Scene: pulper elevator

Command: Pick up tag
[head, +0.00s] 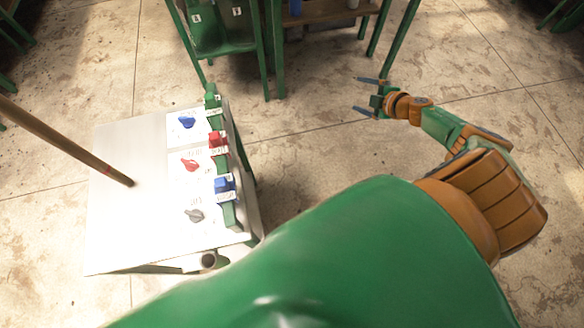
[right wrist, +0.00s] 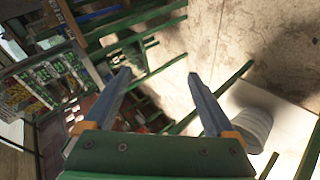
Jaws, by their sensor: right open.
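Two small white tags, (head: 196,18) and (head: 237,12), show on a green stand (head: 207,38) at the top. More small white labels sit beside coloured blocks on the pale panel table; I cannot tell which is the task's tag. My right gripper (head: 357,94) is open and empty, over the floor right of the panel table and below the green stands. Its two blue-grey fingers (right wrist: 159,75) are spread in the right wrist view, with nothing between them but floor and green frames behind. My left gripper is not in view.
The pale panel table (head: 125,215) holds blue, red and grey knobs and a row of red (head: 216,139) and blue (head: 224,184) blocks. A brown pole (head: 70,147) crosses at left. A green-legged shelf (head: 320,12) stands at the top. Floor at right is clear.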

